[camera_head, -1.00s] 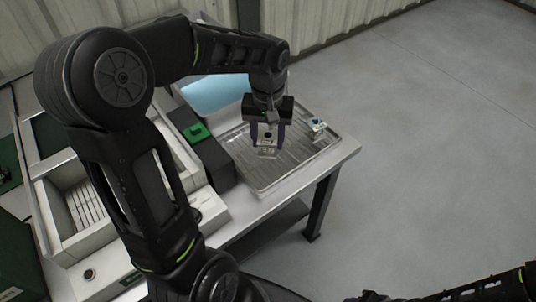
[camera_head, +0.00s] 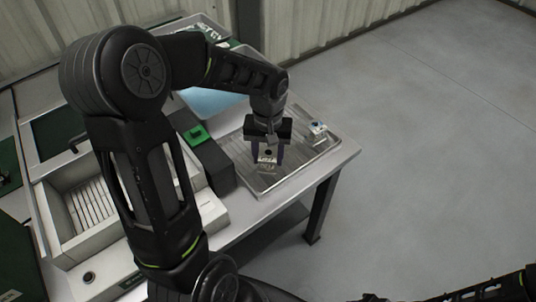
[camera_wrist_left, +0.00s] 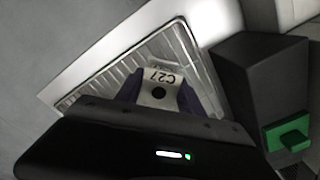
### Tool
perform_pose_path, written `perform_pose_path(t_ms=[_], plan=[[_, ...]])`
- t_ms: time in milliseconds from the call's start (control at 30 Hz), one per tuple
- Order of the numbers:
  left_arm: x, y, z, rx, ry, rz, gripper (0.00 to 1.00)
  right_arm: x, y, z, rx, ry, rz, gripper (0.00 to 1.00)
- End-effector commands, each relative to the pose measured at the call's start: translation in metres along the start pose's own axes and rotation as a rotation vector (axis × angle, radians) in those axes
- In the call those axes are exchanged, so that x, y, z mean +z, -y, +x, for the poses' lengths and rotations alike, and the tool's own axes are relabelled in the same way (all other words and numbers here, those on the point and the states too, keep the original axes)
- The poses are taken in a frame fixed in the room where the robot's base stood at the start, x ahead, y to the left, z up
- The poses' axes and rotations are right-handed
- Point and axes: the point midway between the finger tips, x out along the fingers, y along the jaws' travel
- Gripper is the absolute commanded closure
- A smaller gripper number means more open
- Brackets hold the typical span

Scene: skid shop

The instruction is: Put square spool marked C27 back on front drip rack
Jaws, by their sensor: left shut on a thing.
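The square spool marked C27 (camera_wrist_left: 158,85) is pale, with a dark round hole and its label readable in the left wrist view. It also shows in the head view (camera_head: 267,158). My left gripper (camera_head: 267,155) is shut on the spool, with a finger on either side, over the front drip rack (camera_head: 292,176). The rack is a ribbed metal tray, and it also shows in the left wrist view (camera_wrist_left: 97,80). I cannot tell whether the spool touches the rack. My right gripper is not in view; only part of an arm shows at the lower right.
Another small pale spool (camera_head: 317,129) with a blue top sits at the rack's far right corner. A dark block with a green part (camera_head: 197,133) stands just left of the rack. A white box with slots (camera_head: 85,210) is farther left. Open floor lies right of the table.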

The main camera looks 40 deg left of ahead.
Motion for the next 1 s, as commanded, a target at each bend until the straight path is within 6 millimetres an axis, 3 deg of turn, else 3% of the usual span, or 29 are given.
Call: perform_pose_path(t_ms=[167, 200, 433, 767, 1000], plan=[[0.0, 0.0, 0.004, 0.0, -0.001, 0.0, 1.0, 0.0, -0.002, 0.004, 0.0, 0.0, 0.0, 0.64], [0.0, 0.0, 0.003, 0.0, 0.0, 0.0, 0.52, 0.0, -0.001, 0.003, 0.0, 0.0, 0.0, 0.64], [0.0, 0.0, 0.003, 0.0, 0.0, 0.0, 0.34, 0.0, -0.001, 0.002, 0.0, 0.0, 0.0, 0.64], [0.0, 0.0, -0.001, 0.0, 0.0, 0.0, 0.33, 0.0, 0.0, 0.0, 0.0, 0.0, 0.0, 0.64], [-0.001, 0.0, -0.027, 0.001, -0.005, 0.0, 0.33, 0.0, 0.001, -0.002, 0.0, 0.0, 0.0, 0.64]])
